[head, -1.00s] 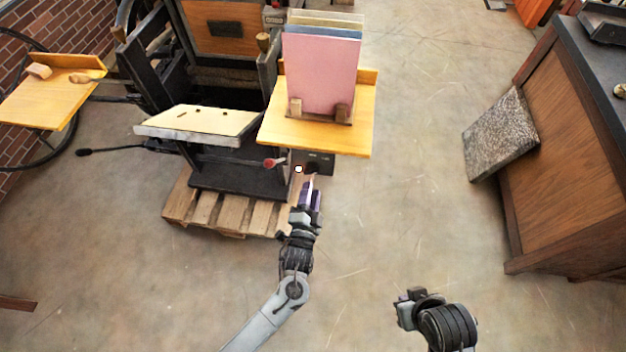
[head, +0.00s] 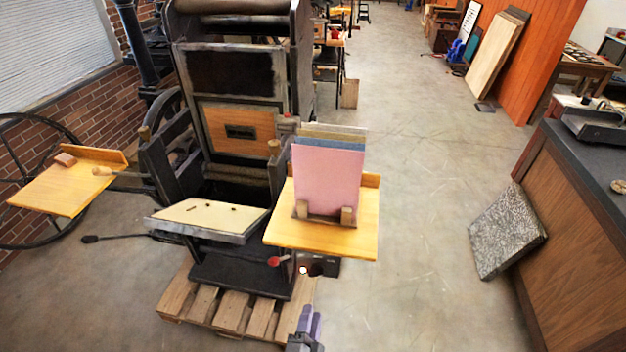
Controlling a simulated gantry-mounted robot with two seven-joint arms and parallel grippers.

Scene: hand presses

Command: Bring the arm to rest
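My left gripper (head: 308,322) shows at the bottom edge, right of centre, with its purple fingers pointing up the picture. The fingers lie close together, and I cannot tell whether there is a gap between them. I see nothing held in it. It is below and apart from a dark control box (head: 327,267) with a lit white button (head: 303,270), under the right-hand yellow shelf. Most of my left arm is out of the picture. My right gripper is not in view.
The hand press (head: 240,130) stands on a wooden pallet (head: 232,314). A yellow shelf (head: 318,238) holds upright coloured boards (head: 328,178). A red-knobbed lever (head: 278,261) juts out below it. A speckled slab (head: 508,230) leans against the right counter (head: 567,205). Floor between is clear.

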